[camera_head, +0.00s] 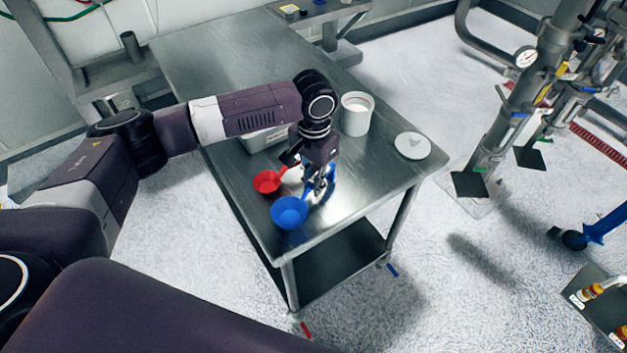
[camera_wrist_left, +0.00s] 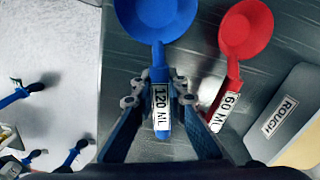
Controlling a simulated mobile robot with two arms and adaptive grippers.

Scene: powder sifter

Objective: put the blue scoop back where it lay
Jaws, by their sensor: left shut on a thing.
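The blue scoop (camera_head: 289,212) is at the near end of the steel table (camera_head: 205,62). Its bowl also shows at the top of the left wrist view (camera_wrist_left: 158,16), with its handle labelled "120 ML". My left gripper (camera_head: 319,186) is shut on the scoop's handle; its fingers (camera_wrist_left: 159,88) close on both sides of it. Whether the scoop touches the table is hard to tell. The red scoop (camera_head: 267,181), labelled "60 ML" in the left wrist view (camera_wrist_left: 245,30), lies beside the blue one. My right gripper is not in view.
A white tub (camera_head: 357,114) with pale contents stands behind my left gripper, and a white lid (camera_head: 412,146) lies right of it. A grey bin (camera_head: 257,139), partly hidden by my arm, stands near the red scoop; a "ROUGH" label shows in the wrist view. The far tabletop is clear.

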